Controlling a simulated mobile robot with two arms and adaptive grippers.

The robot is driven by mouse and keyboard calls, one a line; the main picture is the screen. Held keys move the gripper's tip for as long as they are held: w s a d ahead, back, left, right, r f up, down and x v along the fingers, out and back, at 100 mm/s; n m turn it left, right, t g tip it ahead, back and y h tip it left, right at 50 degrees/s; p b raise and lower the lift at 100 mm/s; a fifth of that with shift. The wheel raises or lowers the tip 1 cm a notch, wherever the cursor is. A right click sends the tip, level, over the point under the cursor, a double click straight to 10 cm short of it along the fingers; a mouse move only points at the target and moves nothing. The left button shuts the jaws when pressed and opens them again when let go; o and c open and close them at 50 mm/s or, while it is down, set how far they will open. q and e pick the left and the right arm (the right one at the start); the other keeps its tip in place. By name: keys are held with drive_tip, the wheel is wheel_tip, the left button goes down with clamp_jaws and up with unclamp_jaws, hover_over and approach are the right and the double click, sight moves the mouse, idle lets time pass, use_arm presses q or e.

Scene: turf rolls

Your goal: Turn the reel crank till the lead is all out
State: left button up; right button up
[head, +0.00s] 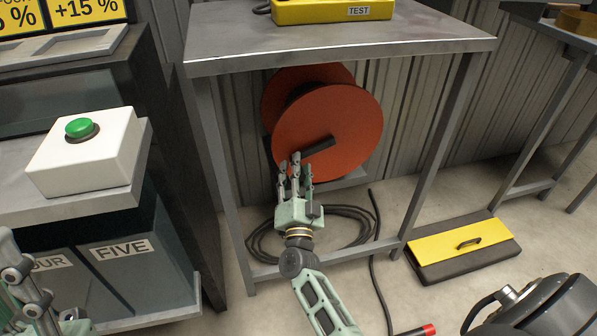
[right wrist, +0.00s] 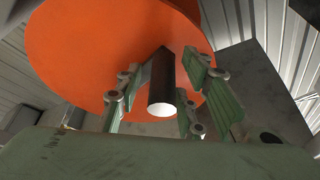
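An orange-red reel (head: 335,125) hangs under the grey metal table, with a dark crank bar (head: 320,146) on its face. My right gripper (head: 295,168) is in front of the reel at the crank's lower left end. In the right wrist view the dark crank handle (right wrist: 161,85) points at the camera between the spread fingers of my right gripper (right wrist: 163,95), with gaps on both sides. Black lead (head: 345,208) lies in loops on the floor below the reel. My left gripper (head: 38,305) is partly in view at the lower left; its fingertips are unclear.
The grey table (head: 350,58) and its legs frame the reel, with a yellow TEST box (head: 320,12) on top. A white box with a green button (head: 80,155) stands at left. A yellow-and-black case (head: 462,250) lies on the floor at right. A red-tipped piece (head: 428,330) shows at the bottom.

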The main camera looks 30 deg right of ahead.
clamp_jaws()
idle(0.5)
